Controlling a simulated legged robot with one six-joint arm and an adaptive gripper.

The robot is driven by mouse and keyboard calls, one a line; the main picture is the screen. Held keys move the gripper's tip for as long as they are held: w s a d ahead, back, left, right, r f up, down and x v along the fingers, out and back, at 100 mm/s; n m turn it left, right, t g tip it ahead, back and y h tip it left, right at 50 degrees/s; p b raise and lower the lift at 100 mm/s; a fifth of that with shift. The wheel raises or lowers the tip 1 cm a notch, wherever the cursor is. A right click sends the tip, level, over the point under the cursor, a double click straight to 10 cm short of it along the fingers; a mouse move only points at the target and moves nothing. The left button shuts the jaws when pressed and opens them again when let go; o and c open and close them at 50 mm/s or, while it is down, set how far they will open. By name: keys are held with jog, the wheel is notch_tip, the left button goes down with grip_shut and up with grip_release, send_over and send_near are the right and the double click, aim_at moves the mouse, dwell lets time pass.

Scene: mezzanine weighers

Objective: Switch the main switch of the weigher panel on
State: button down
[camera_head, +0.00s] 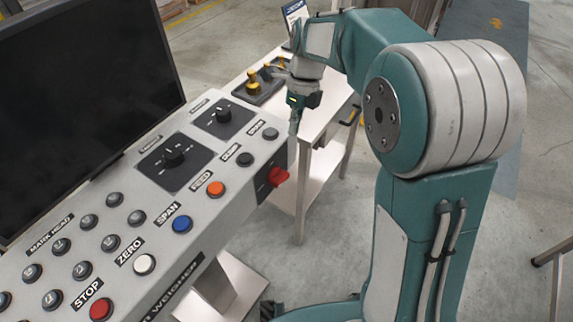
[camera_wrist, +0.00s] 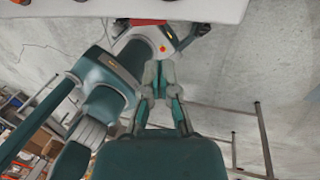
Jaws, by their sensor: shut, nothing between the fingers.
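The weigher panel (camera_head: 125,215) is a light grey sloped console with rows of buttons and two black rotary knobs. A red switch handle (camera_head: 278,176) sits on a dark plate on the panel's right end face; it looks like the main switch. My gripper (camera_head: 294,138) points down at the panel's right end, above the red handle and seemingly apart from it. In the wrist view my gripper (camera_wrist: 160,64) is shut and empty, its fingertips together. A red piece (camera_wrist: 148,22) shows beyond the tips, under the pale panel edge (camera_wrist: 190,8), probably the switch.
A dark monitor (camera_head: 85,85) stands behind the panel. A side table (camera_head: 318,125) right of the panel carries a dark tray with yellow-topped items (camera_head: 254,82). Concrete floor (camera_head: 330,235) is open in front of the table. Dark rails (camera_wrist: 262,140) show in the wrist view.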

aim_at(285, 173)
jog(key=x, duration=1.1)
jog(key=shift+f, duration=0.2)
